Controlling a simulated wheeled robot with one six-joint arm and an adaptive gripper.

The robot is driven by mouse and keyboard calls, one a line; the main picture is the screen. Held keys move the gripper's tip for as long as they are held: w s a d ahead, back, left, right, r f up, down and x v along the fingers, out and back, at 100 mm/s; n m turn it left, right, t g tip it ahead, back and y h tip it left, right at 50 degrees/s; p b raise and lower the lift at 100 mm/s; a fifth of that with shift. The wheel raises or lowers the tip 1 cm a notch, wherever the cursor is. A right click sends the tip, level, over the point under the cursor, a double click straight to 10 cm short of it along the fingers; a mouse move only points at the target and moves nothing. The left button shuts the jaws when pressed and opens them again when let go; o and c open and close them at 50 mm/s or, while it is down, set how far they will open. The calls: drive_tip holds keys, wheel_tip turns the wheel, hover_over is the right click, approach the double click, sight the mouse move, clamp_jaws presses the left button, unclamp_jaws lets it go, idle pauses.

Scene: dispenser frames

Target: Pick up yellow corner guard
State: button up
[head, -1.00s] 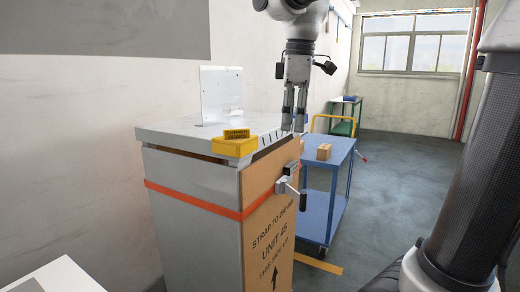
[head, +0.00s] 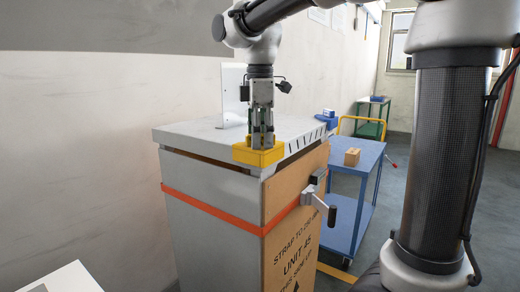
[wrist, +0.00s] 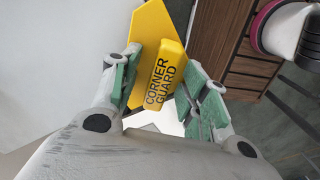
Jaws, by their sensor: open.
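The yellow corner guard (head: 243,155) sits on the front corner of the grey cabinet top (head: 190,134). My gripper (head: 262,145) points down right over it and hides part of its upper side in the head view. In the wrist view the guard (wrist: 150,25) shows its raised block with the words CORNER GUARD. The open green-padded fingers (wrist: 160,85) stand on either side of this block. A gap shows on the right side; whether the left finger touches cannot be told.
An orange strap (head: 210,208) rings the cabinet, with a clamp handle (head: 318,200) sticking out at its right side. A blue cart (head: 365,160) with a small box (head: 352,157) stands behind.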

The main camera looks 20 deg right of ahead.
clamp_jaws()
drive_tip(key=shift+r, duration=0.1)
